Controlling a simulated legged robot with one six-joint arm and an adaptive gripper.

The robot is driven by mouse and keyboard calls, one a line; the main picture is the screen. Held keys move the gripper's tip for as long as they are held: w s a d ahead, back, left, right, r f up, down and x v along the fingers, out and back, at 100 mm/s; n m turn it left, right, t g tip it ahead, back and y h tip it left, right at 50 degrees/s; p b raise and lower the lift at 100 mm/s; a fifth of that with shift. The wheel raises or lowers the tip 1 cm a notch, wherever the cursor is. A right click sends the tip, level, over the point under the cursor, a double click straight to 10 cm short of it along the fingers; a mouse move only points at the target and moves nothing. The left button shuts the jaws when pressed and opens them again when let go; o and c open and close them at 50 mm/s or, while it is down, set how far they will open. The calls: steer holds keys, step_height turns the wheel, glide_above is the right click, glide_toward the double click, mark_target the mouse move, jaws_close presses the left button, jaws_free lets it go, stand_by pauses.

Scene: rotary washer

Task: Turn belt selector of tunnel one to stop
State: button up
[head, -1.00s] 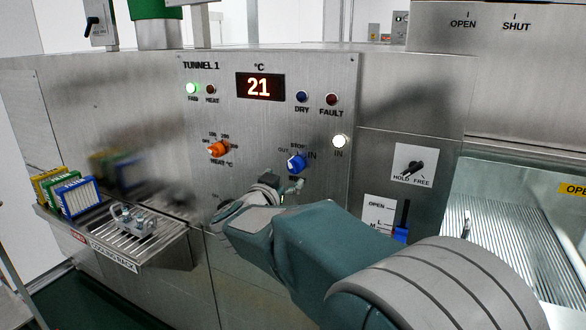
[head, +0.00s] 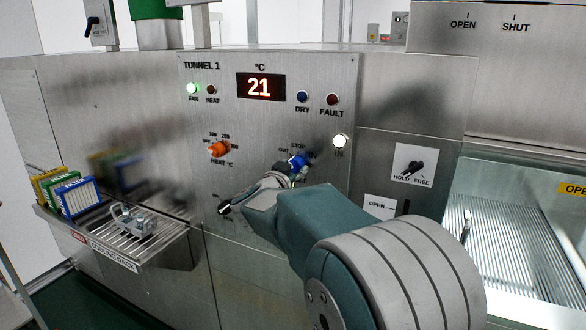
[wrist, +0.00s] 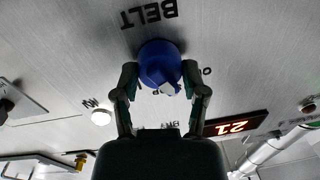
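The belt selector is a blue knob (head: 297,161) on the steel panel, under the "STOP" mark and beside the "OUT" mark. In the wrist view the blue knob (wrist: 160,62) shows upside down, with the "BELT" label above it and a white mark on its lower part. I cannot tell exactly which label the mark points at. My gripper (wrist: 161,76) has one finger on each side of the knob, close to it, with no clear grip on it. In the head view my gripper (head: 288,177) reaches the knob from below and partly covers it.
The orange heat knob (head: 218,149) is to the left, and a dark knob (head: 225,207) is just left of my wrist. The display (head: 260,87) reads 21. A cooling rack (head: 150,245) stands out at lower left.

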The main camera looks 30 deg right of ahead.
steer(key=shift+m, duration=2.6)
steer(key=o, duration=1.2)
steer(key=shift+c, duration=0.2)
steer(key=v, duration=1.2)
steer(key=shift+f, duration=0.35)
steer(key=shift+w, duration=0.1)
